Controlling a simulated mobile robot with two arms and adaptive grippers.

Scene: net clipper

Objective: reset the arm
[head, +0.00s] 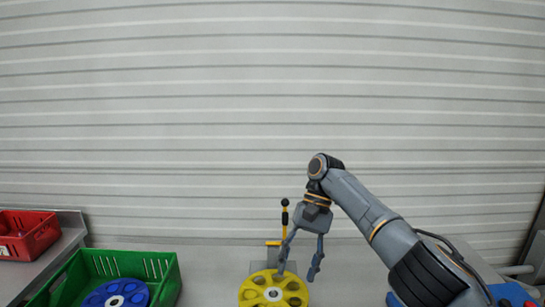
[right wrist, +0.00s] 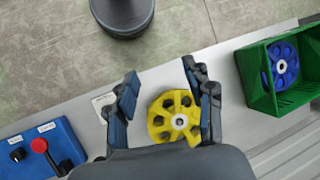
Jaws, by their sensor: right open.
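My right arm comes in from the right in the head view. Its gripper (head: 297,272) hangs downward with its fingers spread, open and empty. A yellow wheel (head: 258,293) with round holes lies on the grey table below it. In the right wrist view the gripper (right wrist: 160,84) is open, and the yellow wheel (right wrist: 159,122) shows between and beyond the fingers, apart from any grip. My left gripper is not in either view.
A green crate (head: 170,287) holding a blue wheel (head: 112,298) stands left of the yellow wheel. A red crate (head: 42,238) is at far left. A yellow lever with a black knob (head: 285,203) rises behind the gripper. A blue control box (right wrist: 35,140) lies at the other side.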

